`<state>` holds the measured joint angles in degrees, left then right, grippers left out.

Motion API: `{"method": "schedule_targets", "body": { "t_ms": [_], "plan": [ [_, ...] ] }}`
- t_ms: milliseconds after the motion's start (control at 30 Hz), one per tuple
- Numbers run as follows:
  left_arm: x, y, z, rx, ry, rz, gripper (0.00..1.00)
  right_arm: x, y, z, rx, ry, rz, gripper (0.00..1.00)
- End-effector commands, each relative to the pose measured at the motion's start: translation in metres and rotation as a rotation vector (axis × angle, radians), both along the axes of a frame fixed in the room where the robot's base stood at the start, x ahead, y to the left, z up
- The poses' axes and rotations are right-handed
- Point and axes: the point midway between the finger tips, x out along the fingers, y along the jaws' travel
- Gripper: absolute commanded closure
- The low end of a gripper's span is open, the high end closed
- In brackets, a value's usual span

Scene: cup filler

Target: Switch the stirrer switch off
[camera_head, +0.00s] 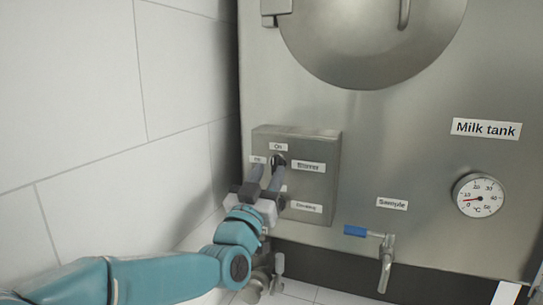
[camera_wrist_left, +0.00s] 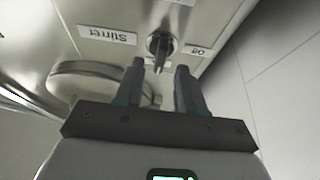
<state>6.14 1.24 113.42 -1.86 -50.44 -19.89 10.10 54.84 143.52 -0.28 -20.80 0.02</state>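The stirrer switch is a small dark rotary knob (camera_head: 279,159) on a grey metal control box (camera_head: 318,190). In the left wrist view the knob (camera_wrist_left: 161,45) sits between an upside-down "Stirrer" label (camera_wrist_left: 106,35) and an "Off" label (camera_wrist_left: 198,51). Its pointer is turned toward the label at the "On" side, which it partly covers. My left gripper (camera_head: 267,172) is just in front of the box, below and left of the knob. In the left wrist view its fingers (camera_wrist_left: 158,78) are apart with nothing held between them, near the pointer tip. I cannot tell whether they touch the knob.
The box is on the steel milk tank (camera_head: 420,150), which has a round hatch (camera_head: 365,40) above. A blue-handled sample tap (camera_head: 386,262) and a dial thermometer (camera_head: 480,195) are to the right. A tiled wall (camera_head: 90,110) stands close on the left.

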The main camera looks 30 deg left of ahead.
Motion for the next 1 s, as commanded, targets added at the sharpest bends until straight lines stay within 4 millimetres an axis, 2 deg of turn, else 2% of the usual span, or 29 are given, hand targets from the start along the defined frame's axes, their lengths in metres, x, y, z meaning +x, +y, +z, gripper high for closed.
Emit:
{"method": "schedule_targets", "body": {
  "t_ms": [33,200,500,533,633,667,1000],
  "plan": [
    [0.008,0.002,0.006,-0.002,0.003,0.000,0.62,0.000,0.000,0.008,0.000,0.000,0.000,0.57],
    [0.022,0.005,0.010,-0.001,0.002,-0.001,0.62,0.000,0.000,0.014,0.000,0.000,0.000,0.57],
    [0.024,0.006,0.009,-0.001,0.001,0.000,0.62,0.000,0.000,0.014,0.000,0.000,0.000,0.57],
    [0.024,0.006,0.009,-0.001,0.001,0.000,0.65,0.000,0.000,0.014,0.000,0.000,0.000,0.57],
    [0.024,0.006,0.009,-0.001,0.001,0.000,0.97,0.000,0.000,0.014,0.000,0.000,0.000,0.57],
    [0.024,0.006,0.009,-0.001,0.001,0.000,1.00,0.000,0.000,0.014,0.000,0.000,0.000,0.57],
    [0.024,0.005,0.008,-0.025,-0.006,-0.002,1.00,0.000,0.000,0.008,0.000,0.000,0.000,0.57]
  ]
}}
